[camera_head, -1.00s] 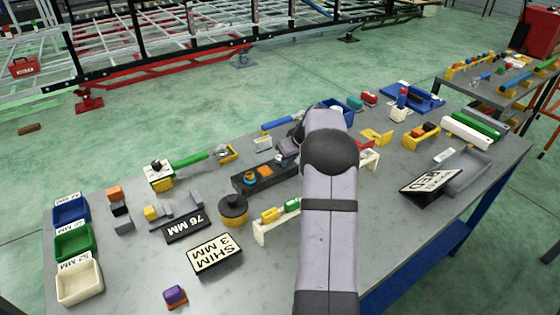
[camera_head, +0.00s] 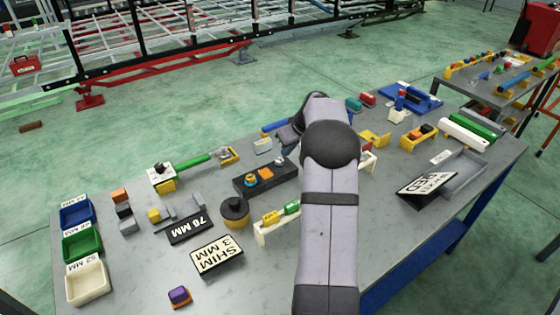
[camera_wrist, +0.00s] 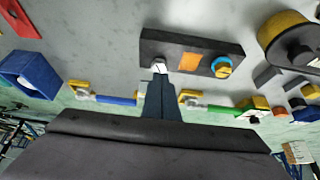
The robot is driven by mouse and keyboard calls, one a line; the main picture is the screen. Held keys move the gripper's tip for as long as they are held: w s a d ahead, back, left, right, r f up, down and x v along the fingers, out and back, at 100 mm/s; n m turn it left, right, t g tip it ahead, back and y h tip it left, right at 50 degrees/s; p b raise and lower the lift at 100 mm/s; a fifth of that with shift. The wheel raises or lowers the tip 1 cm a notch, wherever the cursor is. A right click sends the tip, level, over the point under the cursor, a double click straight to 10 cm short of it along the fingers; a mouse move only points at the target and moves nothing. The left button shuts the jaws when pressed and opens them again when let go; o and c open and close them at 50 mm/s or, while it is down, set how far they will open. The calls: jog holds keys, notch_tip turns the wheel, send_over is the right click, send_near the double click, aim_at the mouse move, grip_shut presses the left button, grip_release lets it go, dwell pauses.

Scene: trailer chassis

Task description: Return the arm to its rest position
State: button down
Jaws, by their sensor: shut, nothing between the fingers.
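My arm (camera_head: 330,220) reaches up from the bottom of the head view over the workbench (camera_head: 380,240). In that view my gripper is mostly hidden behind the arm's upper end. In the wrist view my gripper (camera_wrist: 160,82) shows as narrow dark fingers together, shut and empty. Its tips appear just below the near edge of a dark block (camera_wrist: 195,52) with an orange square and a blue-and-yellow ring. The same dark block (camera_head: 262,180) lies left of the arm in the head view. I cannot tell the exact gap between tips and block.
A black-and-yellow round part (camera_head: 234,212), a 76 MM sign (camera_head: 190,229) and a SHIM 3 MM sign (camera_head: 217,255) stand left of the arm. Bins (camera_head: 88,283) line the left edge. Bare bench shows front right.

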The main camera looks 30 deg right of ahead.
jog(key=s+a+g, duration=0.1)
jog(key=s+a, duration=0.2)
jog(key=a, duration=0.4)
jog(key=s+a+g+y, duration=0.1)
jog(key=s+a, duration=0.3)
jog(key=a, duration=0.3)
jog(key=s+a+g, duration=0.1)
jog(key=s+a, duration=0.2)
jog(key=a, duration=0.3)
jog(key=s+a+f+g, duration=0.1)
jog(key=s+a, duration=0.2)
jog(key=s, duration=0.4)
jog(key=s+a+f+g, duration=0.1)
jog(key=s+a, duration=0.3)
jog(key=s, duration=0.3)
jog(key=s+a+f+h, duration=0.1)
jog(key=s+a+f, duration=0.1)
jog(key=s+a, duration=0.2)
jog(key=s, duration=0.3)
jog(key=shift+a+g, duration=0.15)
jog(key=shift+g, duration=0.25)
